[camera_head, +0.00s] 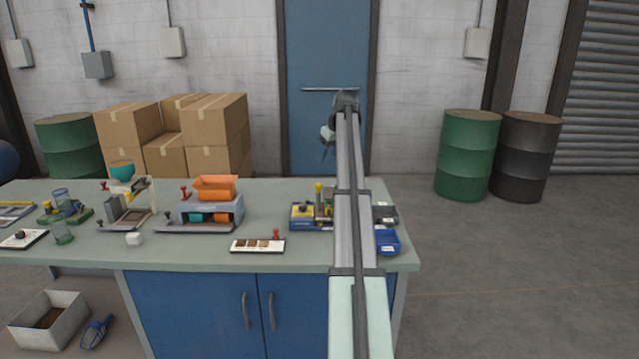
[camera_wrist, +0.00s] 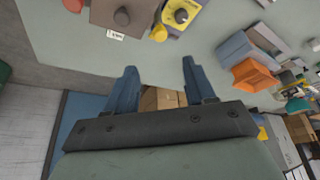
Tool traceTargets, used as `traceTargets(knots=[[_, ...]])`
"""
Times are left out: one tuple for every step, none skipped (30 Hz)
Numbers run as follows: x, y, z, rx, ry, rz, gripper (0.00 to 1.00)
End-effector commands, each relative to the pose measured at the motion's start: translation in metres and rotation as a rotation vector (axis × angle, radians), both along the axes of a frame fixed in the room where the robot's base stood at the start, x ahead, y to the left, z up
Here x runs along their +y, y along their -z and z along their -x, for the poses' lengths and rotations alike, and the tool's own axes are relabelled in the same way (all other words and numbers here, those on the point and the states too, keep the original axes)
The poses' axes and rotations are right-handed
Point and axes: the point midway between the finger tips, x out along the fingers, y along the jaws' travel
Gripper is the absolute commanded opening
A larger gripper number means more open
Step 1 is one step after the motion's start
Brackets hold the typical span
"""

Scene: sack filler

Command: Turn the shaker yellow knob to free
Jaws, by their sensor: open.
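My gripper (camera_wrist: 158,66) is open and empty, its two blue-grey fingers apart above and behind the bench. In the head view my gripper (camera_head: 326,148) hangs in front of the blue door, higher than the bench devices. In the wrist view, a yellow block with a dark round knob (camera_wrist: 181,16) lies at the top edge, beyond the fingertips and not touched. In the head view a device with a yellow block (camera_head: 302,210) and an upright yellow-topped part (camera_head: 319,187) stands at the right of the bench, partly hidden by my arm. I cannot tell which yellow part is the shaker knob or its setting.
An orange hopper device (camera_head: 215,188), a white strip with a red knob (camera_head: 258,246) and other devices stand to the left. Several cartons (camera_head: 175,140) and drums (camera_head: 468,155) are behind. The bench front is mostly clear.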

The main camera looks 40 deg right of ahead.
Motion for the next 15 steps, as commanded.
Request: traceTargets(knots=[[0.0,0.003,-0.001,0.001,-0.003,0.001,0.54],[0.0,0.006,-0.002,0.001,-0.003,0.001,0.54],[0.0,0.01,-0.004,0.001,-0.003,0.0,0.54],[-0.001,0.013,-0.005,0.001,-0.003,0.0,0.54],[-0.001,0.017,-0.007,0.001,-0.002,0.0,0.54],[-0.001,0.022,-0.009,0.001,-0.002,0.0,0.54],[-0.001,0.027,-0.011,0.001,-0.002,0.0,0.54],[-0.001,0.031,-0.013,0.002,-0.002,0.0,0.54],[-0.001,0.038,-0.015,0.002,-0.002,0.0,0.54],[-0.002,0.043,-0.018,0.001,-0.002,0.0,0.54],[-0.002,0.048,-0.02,0.001,-0.002,0.0,0.54],[-0.002,0.054,-0.022,0.002,-0.002,0.0,0.54],[-0.002,0.059,-0.024,0.002,-0.002,0.0,0.54],[-0.002,0.064,-0.027,0.001,-0.002,0.0,0.54],[-0.003,0.071,-0.029,0.001,-0.001,-0.001,0.54]])
